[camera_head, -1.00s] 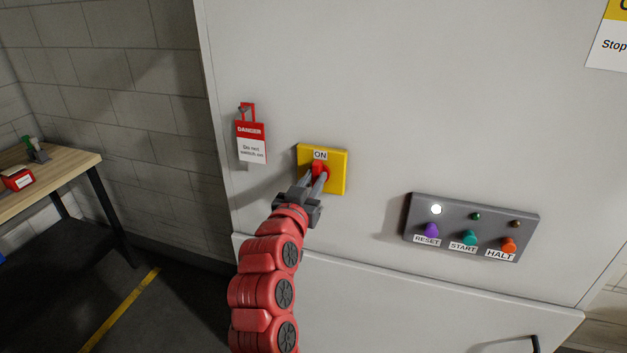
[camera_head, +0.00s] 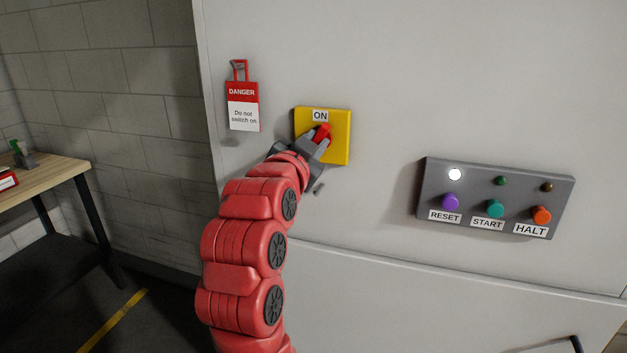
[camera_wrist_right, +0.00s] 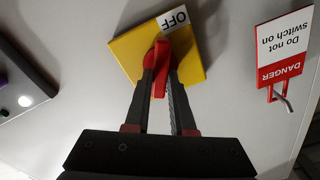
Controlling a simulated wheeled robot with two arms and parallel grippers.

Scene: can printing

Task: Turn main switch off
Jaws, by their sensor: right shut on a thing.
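The main switch is a yellow plate (camera_head: 340,143) on the pale cabinet, with a red handle (camera_head: 322,131). An ON label (camera_head: 320,116) shows at the plate's top in the head view. An OFF label (camera_wrist_right: 173,19) shows in the right wrist view. My right gripper (camera_head: 316,141) is shut on the red handle, with its fingers on either side of it in the wrist view (camera_wrist_right: 161,78). The handle is tilted, its upper end leaning right in the head view. The gripper hides the plate's lower left there. My left gripper is out of view.
A red and white danger tag (camera_head: 242,107) hangs on a hook left of the switch. A grey button panel (camera_head: 470,190) with RESET, START and HALT is on the right. A wooden table (camera_head: 50,182) stands at the far left.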

